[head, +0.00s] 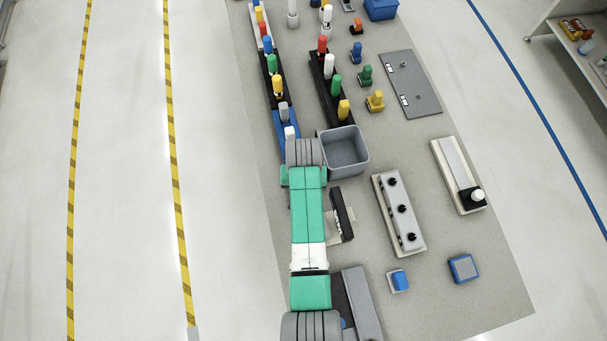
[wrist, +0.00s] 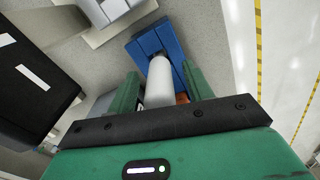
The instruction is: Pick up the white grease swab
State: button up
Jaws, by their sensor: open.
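A white rounded cylinder, which looks like the white grease swab (wrist: 159,84), stands in a blue holder (wrist: 150,44) in the wrist view. In the head view the white swab (head: 290,133) shows at the near end of the blue holder (head: 279,122), just beyond my arm. My gripper (wrist: 161,70) is open, with one green finger on each side of the white cylinder. I cannot tell whether either finger touches it. The lower part of the swab is hidden, and my arm hides the fingers in the head view.
A grey bin (head: 345,152) stands close to the right of the swab. A grey item stands behind it in the blue holder. A black rack (head: 327,90) holds several coloured items farther back. A dark block (head: 341,214) lies right of my arm.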

jog(key=shift+f, duration=0.5)
jog(key=c, duration=1.1)
